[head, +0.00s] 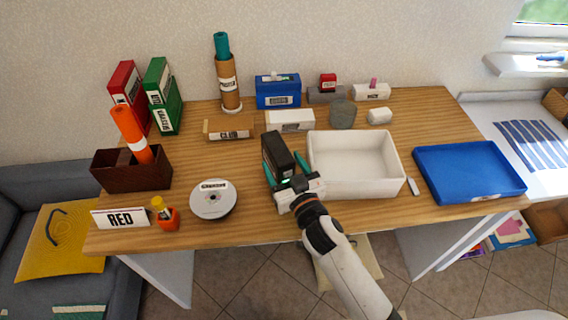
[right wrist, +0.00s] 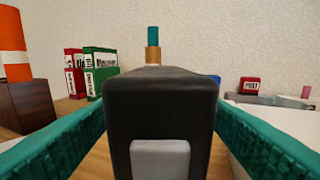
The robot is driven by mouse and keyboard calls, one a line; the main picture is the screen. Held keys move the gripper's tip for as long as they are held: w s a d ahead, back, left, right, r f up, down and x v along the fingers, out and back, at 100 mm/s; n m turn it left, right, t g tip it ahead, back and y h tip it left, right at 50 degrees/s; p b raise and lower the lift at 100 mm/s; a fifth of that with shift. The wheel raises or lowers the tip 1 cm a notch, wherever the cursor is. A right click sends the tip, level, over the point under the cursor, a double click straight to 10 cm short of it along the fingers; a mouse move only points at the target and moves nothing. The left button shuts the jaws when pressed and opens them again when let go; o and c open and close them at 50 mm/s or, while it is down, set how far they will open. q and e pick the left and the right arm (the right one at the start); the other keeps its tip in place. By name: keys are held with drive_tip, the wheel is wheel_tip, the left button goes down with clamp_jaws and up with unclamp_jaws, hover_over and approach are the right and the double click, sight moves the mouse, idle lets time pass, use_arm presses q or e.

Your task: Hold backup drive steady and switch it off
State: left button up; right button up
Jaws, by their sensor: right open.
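The backup drive is a black box (head: 276,152) standing upright near the middle of the table, left of a white tray. In the right wrist view the drive (right wrist: 160,95) fills the centre, with a light grey square switch (right wrist: 160,159) low on its near face. My right gripper (head: 286,170) is open, with one green finger on each side of the drive. In the wrist view its fingers stand apart from the drive's sides, though contact further in cannot be seen. My left gripper is not in view.
The white tray (head: 314,186) stands close to the right of the drive. A disc stack (head: 226,197) lies to the left, with an orange bottle (head: 167,218) and a RED sign (head: 121,218). A blue tray (head: 475,194) sits at the right end. Boxes line the back.

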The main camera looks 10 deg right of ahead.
drive_tip(key=shift+w, duration=0.1)
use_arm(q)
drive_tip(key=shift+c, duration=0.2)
use_arm(e)
drive_tip(key=c, duration=1.3)
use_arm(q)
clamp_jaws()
use_arm(e)
drive_tip(key=shift+o, duration=0.2)
drive_tip(key=shift+f, duration=0.1)
idle(2.2)
